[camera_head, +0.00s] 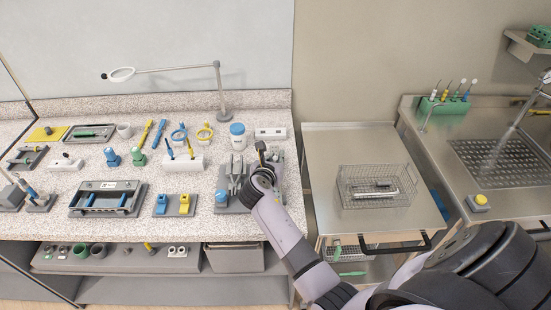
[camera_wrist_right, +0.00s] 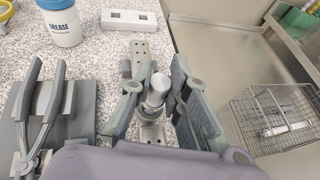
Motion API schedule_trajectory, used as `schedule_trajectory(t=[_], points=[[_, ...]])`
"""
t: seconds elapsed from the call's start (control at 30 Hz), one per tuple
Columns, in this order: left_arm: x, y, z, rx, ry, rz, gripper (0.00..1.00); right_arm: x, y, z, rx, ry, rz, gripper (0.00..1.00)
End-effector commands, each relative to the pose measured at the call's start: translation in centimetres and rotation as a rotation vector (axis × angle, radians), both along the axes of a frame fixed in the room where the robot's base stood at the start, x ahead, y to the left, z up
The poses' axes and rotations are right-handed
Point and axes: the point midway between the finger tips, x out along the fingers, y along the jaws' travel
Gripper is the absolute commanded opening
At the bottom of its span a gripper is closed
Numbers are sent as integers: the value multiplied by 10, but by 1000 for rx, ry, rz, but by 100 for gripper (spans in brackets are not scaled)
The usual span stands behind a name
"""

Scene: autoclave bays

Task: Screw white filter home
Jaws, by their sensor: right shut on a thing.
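The white filter (camera_wrist_right: 157,88) is a small pale cylinder, seen in the right wrist view between the two fingers of my right gripper (camera_wrist_right: 160,100). My right gripper is shut on it. The filter stands over a grey metal fixture (camera_wrist_right: 142,50) with a drilled upright plate. Its lower end is partly hidden, so I cannot tell how far it is seated. In the head view my right gripper (camera_head: 263,158) is over the right end of the speckled bench, and its wrist hides most of the fixture and the filter. My left gripper is in no view.
A grease tub (camera_wrist_right: 60,22) and a grey stand with plier-like tools (camera_wrist_right: 45,110) are left of the gripper. A white socket block (camera_head: 270,132) lies behind. A wire basket (camera_head: 376,186) sits on the steel table at right. Several tools crowd the bench at left.

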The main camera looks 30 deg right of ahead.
Motion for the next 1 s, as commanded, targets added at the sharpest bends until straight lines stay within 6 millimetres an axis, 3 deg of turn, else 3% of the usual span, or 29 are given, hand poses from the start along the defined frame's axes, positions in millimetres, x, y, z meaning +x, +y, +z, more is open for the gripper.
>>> schedule_trajectory(t=[1.0], points=[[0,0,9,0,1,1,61,0,0,0,0,0,0,0]])
